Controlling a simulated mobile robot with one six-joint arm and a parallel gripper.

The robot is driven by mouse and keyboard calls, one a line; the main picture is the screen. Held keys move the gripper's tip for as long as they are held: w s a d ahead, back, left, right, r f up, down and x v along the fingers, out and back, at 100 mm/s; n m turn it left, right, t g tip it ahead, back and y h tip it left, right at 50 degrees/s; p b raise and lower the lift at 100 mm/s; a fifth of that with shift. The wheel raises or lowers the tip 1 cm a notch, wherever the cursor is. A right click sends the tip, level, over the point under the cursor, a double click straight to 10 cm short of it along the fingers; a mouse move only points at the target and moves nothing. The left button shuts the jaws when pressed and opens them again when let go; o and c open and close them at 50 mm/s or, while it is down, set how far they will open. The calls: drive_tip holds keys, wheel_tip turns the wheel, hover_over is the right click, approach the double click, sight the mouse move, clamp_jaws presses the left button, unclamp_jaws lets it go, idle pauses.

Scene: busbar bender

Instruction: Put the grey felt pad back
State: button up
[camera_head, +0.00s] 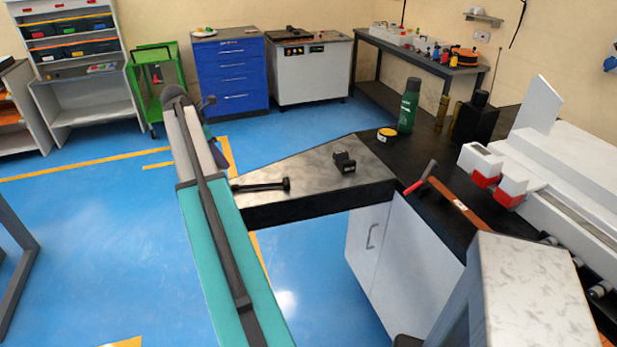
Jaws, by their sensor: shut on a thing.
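I cannot make out the grey felt pad in the head view. My gripper does not show clearly either. My teal and grey arm link runs up the left middle of the picture and covers what lies behind it. Small dark parts show beside its far end, but I cannot tell fingers or a held thing there.
A green bottle (409,105), a yellow-and-black roll (387,134) and a red-handled tool (421,177) are on the bench. A white machine (570,165) with red parts fills the right. A blue drawer cabinet (231,75) and green cart (155,80) stand behind. Blue floor is open at left.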

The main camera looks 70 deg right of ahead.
drive_tip(key=shift+m+g, duration=0.3)
drive_tip(key=shift+m, duration=0.6)
drive_tip(key=s, duration=0.6)
drive_tip(key=s+r, duration=0.1)
drive_tip(key=s, duration=0.5)
drive_tip(key=s+a, duration=0.1)
drive_tip(key=s, duration=0.5)
drive_tip(key=shift+s+r, duration=0.25)
drive_tip(key=s+a, duration=0.2)
drive_tip(key=s, duration=0.5)
drive_tip(key=s+a+m, duration=0.1)
drive_tip(key=s+a, duration=0.1)
drive_tip(key=s, duration=0.6)
drive_tip(key=shift+a+r+y, duration=0.2)
drive_tip(key=shift+a+y, duration=0.05)
drive_tip(key=shift+y, duration=0.15)
drive_tip(key=shift+w+d+f+p, duration=0.25)
drive_tip(key=shift+w+d+p, duration=0.55)
drive_tip(key=shift+d, duration=1.5)
drive_tip(key=shift+w+d+f+p, duration=0.25)
drive_tip(key=shift+w+d, duration=1.05)
drive_tip(key=shift+d, duration=0.95)
drive_tip(key=shift+w+d+f+p, duration=0.25)
drive_tip(key=shift+w+d+p, duration=0.55)
drive_tip(key=shift+d, duration=1.5)
drive_tip(key=shift+w+d, duration=0.15)
drive_tip(key=shift+w, duration=0.15)
